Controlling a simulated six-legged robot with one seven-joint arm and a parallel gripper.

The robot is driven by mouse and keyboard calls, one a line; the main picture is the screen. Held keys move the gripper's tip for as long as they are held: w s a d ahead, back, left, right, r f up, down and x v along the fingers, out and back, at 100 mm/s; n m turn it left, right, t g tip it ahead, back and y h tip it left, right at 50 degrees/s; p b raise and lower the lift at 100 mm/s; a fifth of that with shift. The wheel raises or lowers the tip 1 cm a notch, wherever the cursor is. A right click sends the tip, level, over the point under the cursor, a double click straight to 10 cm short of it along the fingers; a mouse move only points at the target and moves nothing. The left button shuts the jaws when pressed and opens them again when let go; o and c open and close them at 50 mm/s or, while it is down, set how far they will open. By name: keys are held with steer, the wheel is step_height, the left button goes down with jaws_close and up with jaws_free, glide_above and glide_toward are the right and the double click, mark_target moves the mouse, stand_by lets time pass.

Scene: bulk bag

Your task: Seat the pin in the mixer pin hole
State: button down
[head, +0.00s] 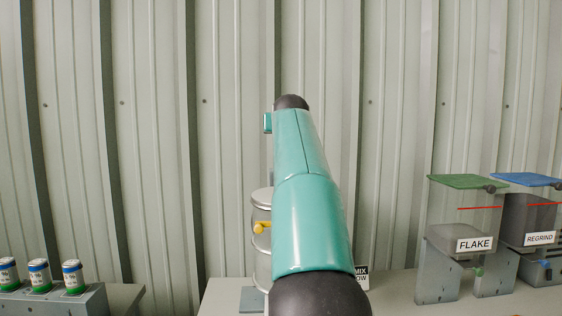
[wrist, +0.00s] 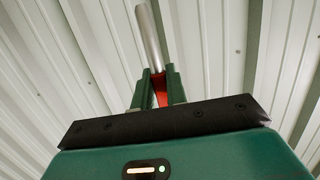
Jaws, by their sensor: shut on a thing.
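In the wrist view my gripper (wrist: 158,78) is shut on the pin (wrist: 150,40). The pin has a bare metal shaft that sticks out past the fingertips, and a red part shows between the green fingers. In the head view my arm covers the middle, and neither the gripper nor the pin can be made out. A pale metal drum (head: 261,258), which looks like the mixer, stands on the bench partly behind my arm. A yellow handle (head: 262,227) sticks out of its side. The pin hole is not visible. The wrist view shows only wall panels beyond the pin.
Grey bins labelled FLAKE (head: 452,247) and REGRIND (head: 531,215) stand at the right under green and blue lids. Several small canisters (head: 39,276) sit on a grey rack at the left. A sign (head: 362,277) is partly hidden by my arm. A ribbed wall (head: 160,130) closes the back.

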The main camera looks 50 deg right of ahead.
steer(key=w+d+f, duration=0.3)
steer(key=d+f, duration=0.1)
steer(key=f, duration=0.5)
steer(key=shift+w+f, duration=0.15)
steer(key=shift+w, duration=0.2)
steer(key=c, duration=1.4)
jaws_free()
steer(key=shift+a, duration=0.1)
steer(key=v, duration=1.2)
